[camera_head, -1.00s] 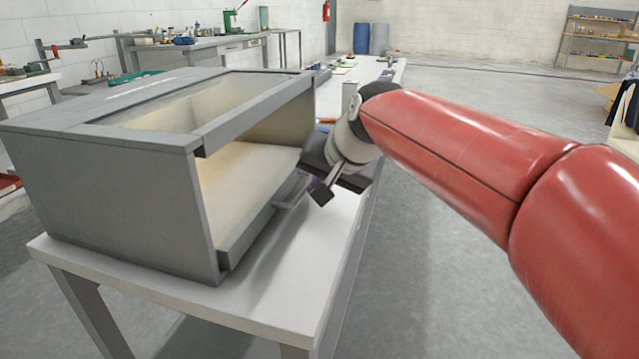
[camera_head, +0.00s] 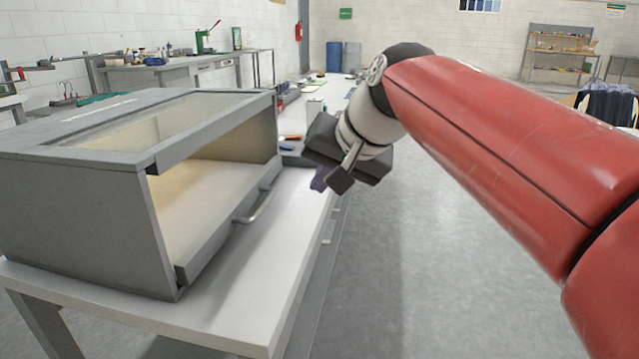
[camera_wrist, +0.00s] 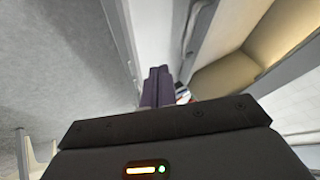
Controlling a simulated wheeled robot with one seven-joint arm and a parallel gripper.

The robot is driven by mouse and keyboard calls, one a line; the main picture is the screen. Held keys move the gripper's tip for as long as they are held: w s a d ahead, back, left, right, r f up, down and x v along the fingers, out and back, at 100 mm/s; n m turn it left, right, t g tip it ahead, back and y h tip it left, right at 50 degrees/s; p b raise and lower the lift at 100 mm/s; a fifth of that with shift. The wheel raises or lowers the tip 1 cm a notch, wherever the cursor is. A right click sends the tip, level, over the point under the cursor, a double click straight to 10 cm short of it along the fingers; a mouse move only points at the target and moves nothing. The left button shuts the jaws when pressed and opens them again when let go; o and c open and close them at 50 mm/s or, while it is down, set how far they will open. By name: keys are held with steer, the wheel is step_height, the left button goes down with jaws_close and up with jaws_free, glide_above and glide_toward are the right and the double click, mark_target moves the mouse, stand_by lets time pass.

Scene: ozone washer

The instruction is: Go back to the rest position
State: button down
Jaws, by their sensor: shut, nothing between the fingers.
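My gripper (camera_head: 330,183) is shut and empty at the end of my red arm. In the head view it hangs in the air near the right edge of the white bench, to the right of the grey ozone washer (camera_head: 80,215). The washer's front is open and shows a pale, lit, empty-looking inside. Its handle (camera_head: 258,203) is on the low front edge, apart from my gripper. In the wrist view my dark fingers (camera_wrist: 157,85) lie together, with the washer's lit opening to the right.
The white bench (camera_head: 245,285) runs under the washer and away to the back, with tools (camera_head: 290,140) further along it. Grey floor (camera_head: 440,280) to the right is clear. Blue barrels (camera_head: 342,57) and a shelf (camera_head: 560,55) stand far back.

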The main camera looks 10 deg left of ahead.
steer(key=s+d+f+h, duration=0.3)
steer(key=s+d+f, duration=0.6)
steer(key=d, duration=0.3)
steer(key=s+d+f+m+h, duration=0.1)
steer(key=s+d+f+h, duration=0.2)
steer(key=s+d+f, duration=0.5)
steer(key=d+f, duration=0.3)
steer(key=d, duration=0.1)
steer(key=shift+s+f, duration=0.35)
steer(key=shift+f, duration=0.05)
